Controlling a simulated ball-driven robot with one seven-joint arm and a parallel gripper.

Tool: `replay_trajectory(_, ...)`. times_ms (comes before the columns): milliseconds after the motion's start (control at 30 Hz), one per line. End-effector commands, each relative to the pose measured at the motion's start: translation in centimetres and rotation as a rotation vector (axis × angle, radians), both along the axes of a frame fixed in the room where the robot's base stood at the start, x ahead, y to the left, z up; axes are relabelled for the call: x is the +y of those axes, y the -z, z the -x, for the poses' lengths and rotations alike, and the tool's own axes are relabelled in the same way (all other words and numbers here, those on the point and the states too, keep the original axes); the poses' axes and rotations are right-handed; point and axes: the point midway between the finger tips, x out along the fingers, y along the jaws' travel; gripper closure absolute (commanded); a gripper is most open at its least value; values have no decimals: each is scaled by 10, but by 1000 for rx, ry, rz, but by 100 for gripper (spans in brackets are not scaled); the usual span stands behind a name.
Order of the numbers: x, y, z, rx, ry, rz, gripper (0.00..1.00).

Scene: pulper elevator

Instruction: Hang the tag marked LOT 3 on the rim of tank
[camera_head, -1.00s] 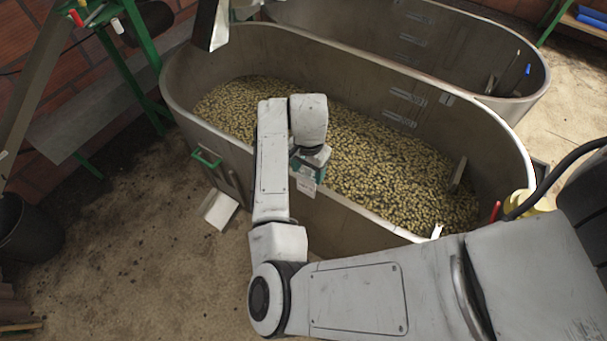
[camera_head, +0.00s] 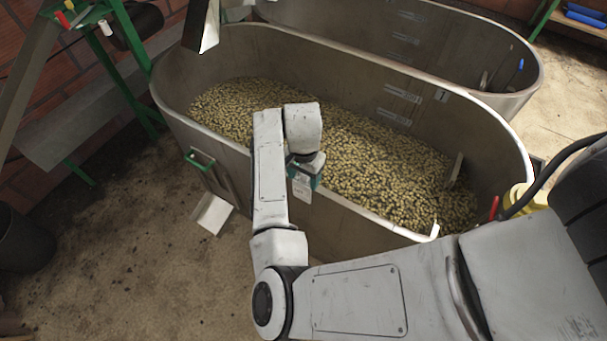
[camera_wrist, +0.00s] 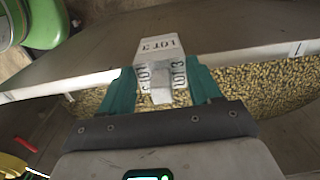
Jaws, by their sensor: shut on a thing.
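The near tank (camera_head: 345,215) is a long steel tub with a rounded left end, and its rim (camera_wrist: 60,88) crosses the wrist view. My gripper (camera_wrist: 158,88) has teal fingers and is shut on a white tag (camera_wrist: 160,45) marked LOT 3. In the head view my gripper (camera_head: 305,170) is at the tank's front rim, with the tag (camera_head: 301,188) hanging below it. In the wrist view the tag lies across the line of the rim. I cannot tell whether it rests on the rim or is just above it.
Pale yellow-brown beans (camera_head: 380,150) fill the tank's lower part. A second tank (camera_head: 470,50) stands behind. A green handle (camera_head: 201,160) is on the near tank's left front. A yellow object (camera_head: 518,198) is at its right end. The floor (camera_head: 130,250) at left is mostly clear.

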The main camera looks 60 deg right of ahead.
Motion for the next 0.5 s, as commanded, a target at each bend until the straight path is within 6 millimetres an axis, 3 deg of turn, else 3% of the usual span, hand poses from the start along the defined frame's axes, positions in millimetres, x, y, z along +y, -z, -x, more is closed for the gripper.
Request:
replay_trajectory(33,0,0,0,0,0,0,67)
replay_trajectory(67,0,0,0,0,0,0,35)
replay_trajectory(333,0,0,0,0,0,0,9)
replay_trajectory(500,0,0,0,0,0,0,7)
